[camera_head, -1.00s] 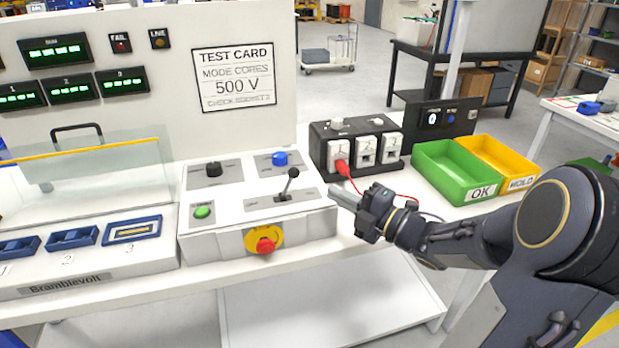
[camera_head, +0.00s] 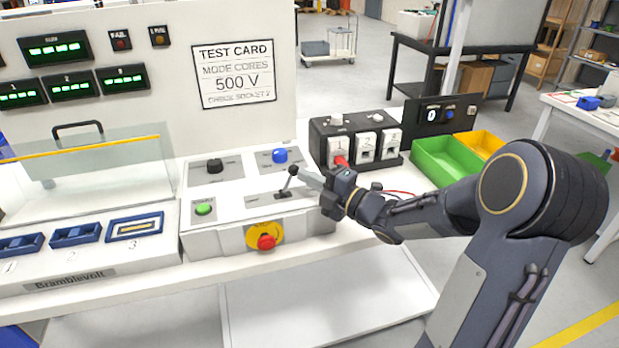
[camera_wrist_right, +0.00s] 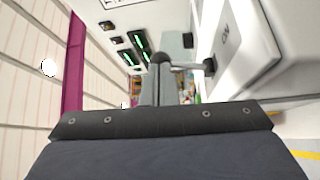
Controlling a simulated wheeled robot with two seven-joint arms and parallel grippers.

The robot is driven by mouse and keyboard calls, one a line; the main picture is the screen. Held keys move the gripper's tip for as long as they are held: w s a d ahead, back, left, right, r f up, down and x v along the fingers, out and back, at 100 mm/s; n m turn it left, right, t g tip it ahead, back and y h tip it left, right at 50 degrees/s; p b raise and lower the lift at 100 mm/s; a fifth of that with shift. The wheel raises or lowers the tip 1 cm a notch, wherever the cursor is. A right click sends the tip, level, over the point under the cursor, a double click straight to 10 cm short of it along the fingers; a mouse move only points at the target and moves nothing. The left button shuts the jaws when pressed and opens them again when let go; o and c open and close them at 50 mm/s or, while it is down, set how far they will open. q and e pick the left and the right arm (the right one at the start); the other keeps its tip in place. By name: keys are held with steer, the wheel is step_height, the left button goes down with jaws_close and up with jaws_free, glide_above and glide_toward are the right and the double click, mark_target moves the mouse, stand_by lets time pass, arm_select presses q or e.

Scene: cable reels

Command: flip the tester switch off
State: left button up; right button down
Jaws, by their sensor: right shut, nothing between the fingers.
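The tester switch is a lever with a black ball knob (camera_head: 293,170) on the white tester's sloped panel. Its shaft rises from a dark slot and leans slightly right in the head view. My right gripper (camera_head: 302,177) is shut and empty, its fingertips close to the right of the knob. I cannot tell whether they touch it. In the right wrist view the knob (camera_wrist_right: 160,58) shows just beyond the shut fingers (camera_wrist_right: 156,88), with the lever's shaft running right to its base. The plate there reads "ON". My left gripper is out of view.
A green button (camera_head: 204,208), a blue knob (camera_head: 279,155) and a red emergency stop (camera_head: 266,242) surround the lever. A black socket box (camera_head: 318,130) with a red plug stands behind my right gripper. Green (camera_head: 440,160) and yellow (camera_head: 487,141) bins stand to the right.

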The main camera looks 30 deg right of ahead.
steer(key=shift+a+r+n+g, duration=0.3)
steer(key=shift+a+r+n, duration=0.05)
steer(key=shift+n, duration=0.25)
steer(key=shift+w+a+r+n, duration=0.1)
steer(key=shift+a+r+n, duration=0.1)
steer(key=shift+a+n, duration=0.1)
steer(key=shift+w+a+r+n+g+h, duration=0.1)
steer(key=shift+a+r+n+g+h, duration=0.25)
steer(key=shift+n+g+h, duration=0.2)
steer(key=shift+w+a+r+n+g+h, duration=0.15)
steer(key=shift+a+n+g+h, duration=0.15)
steer(key=shift+a+n, duration=0.2)
steer(key=shift+w+a+r+n+g+h, duration=0.15)
steer(key=shift+a+n+g, duration=0.15)
steer(key=shift+a, duration=0.2)
steer(key=shift+f, duration=0.15)
